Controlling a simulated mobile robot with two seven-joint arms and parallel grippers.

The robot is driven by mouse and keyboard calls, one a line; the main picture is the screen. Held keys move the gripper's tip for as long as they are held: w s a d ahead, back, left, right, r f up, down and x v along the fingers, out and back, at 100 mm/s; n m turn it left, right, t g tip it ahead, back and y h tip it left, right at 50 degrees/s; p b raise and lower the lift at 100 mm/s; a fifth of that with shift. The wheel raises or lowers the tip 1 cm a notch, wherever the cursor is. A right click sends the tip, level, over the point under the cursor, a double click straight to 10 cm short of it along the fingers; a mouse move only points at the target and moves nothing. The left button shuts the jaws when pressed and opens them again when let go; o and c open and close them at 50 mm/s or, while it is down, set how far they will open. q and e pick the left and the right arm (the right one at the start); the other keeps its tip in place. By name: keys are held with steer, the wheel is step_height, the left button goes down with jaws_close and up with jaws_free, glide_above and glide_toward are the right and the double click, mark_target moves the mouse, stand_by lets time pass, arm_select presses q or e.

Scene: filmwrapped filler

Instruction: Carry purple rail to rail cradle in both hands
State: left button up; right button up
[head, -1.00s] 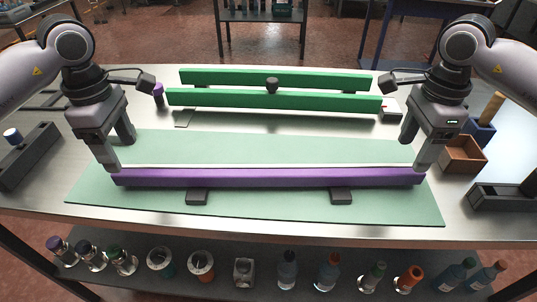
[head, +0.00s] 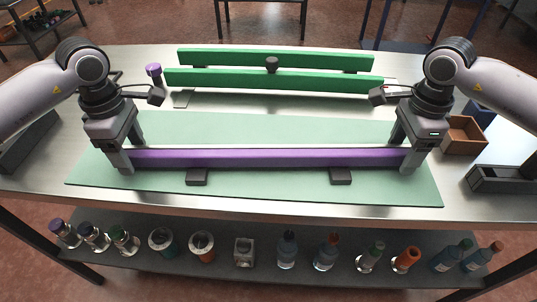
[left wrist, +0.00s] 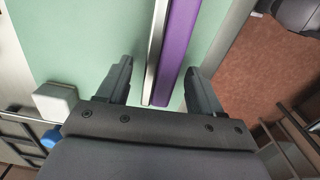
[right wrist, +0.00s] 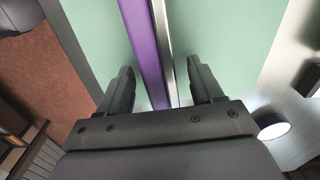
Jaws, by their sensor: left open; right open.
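The long purple rail (head: 268,158) lies crosswise above the green mat (head: 268,122), apparently resting on two dark blocks. Two parallel green bars (head: 275,81) with a dark knob between them stand behind it, apparently the rail cradle. My left gripper (head: 130,152) is open at the rail's left end. In the left wrist view the rail (left wrist: 178,50) runs between its spread fingers (left wrist: 157,85). My right gripper (head: 404,151) is open at the right end. In the right wrist view the rail (right wrist: 148,50) passes between its fingers (right wrist: 158,88). The fingers hide the rail's ends.
The dark blocks, left (head: 197,176) and right (head: 341,176), sit on the mat. A brown open box (head: 464,135) and a dark tray (head: 500,178) are at right. A purple-topped item (head: 153,72) stands beside the green bars. Bottles and jars fill the lower shelf.

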arm_select(q)
steer(key=shift+f, duration=0.25)
arm_select(e)
steer(key=shift+f, duration=0.25)
arm_select(q)
jaws_close()
arm_select(e)
jaws_close()
arm_select(q)
steer(key=shift+r, duration=0.2)
arm_select(e)
steer(key=shift+r, duration=0.2)
